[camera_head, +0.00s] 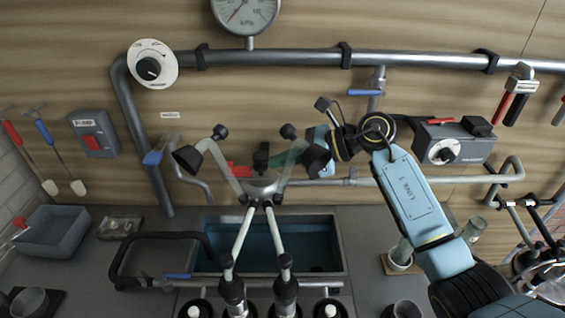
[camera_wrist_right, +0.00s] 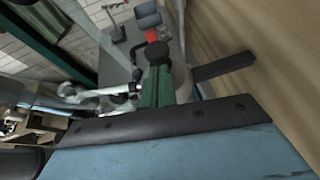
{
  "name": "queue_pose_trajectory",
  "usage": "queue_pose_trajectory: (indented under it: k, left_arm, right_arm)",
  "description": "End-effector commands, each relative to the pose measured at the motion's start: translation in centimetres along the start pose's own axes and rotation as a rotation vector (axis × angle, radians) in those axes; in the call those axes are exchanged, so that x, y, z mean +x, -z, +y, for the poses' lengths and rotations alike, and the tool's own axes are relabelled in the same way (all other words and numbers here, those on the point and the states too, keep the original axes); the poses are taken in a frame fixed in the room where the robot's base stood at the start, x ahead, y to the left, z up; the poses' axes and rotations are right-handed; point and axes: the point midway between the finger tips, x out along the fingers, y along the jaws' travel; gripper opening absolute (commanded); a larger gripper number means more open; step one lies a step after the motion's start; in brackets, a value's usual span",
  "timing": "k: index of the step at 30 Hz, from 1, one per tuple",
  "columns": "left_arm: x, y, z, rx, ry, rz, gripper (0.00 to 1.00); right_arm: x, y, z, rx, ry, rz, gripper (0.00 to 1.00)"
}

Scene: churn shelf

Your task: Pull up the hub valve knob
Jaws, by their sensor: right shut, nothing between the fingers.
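A metal hub (camera_head: 262,187) stands at the middle of the head view, with clear arms ending in black cups (camera_head: 188,158) and pale tubes (camera_head: 240,238) running down. I cannot clearly make out its valve knob; dark parts overlap above the hub. My right gripper (camera_head: 265,157) comes in from the right, behind the clear arms, with its dark green fingers shut and empty just above the hub in the picture. In the wrist view the right gripper (camera_wrist_right: 156,72) shows as a green column with a dark end. I cannot tell whether it touches the knob. My left gripper is out of view.
Pipes run along the wall, with a blue-handled valve (camera_head: 366,92) above my wrist. A grey control box (camera_head: 452,145) is on the wall to the right. A blue-grey bin (camera_head: 50,240) stands on the counter at left.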

Motion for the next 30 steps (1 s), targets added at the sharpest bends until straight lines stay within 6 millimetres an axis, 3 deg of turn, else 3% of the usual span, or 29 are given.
queue_pose_trajectory:
  k: [8, 21, 30]
  left_arm:
    - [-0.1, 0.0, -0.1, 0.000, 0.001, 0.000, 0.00]
    - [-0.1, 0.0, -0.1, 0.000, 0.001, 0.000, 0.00]
    - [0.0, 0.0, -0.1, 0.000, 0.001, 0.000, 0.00]
  right_arm:
    - [-1.0, -0.1, -0.1, -0.002, 0.000, 0.001, 0.00]
    - [-8.0, -0.3, -0.4, -0.008, -0.014, 0.002, 0.00]
    - [-9.1, -0.4, -0.4, -0.008, -0.018, 0.000, 0.00]
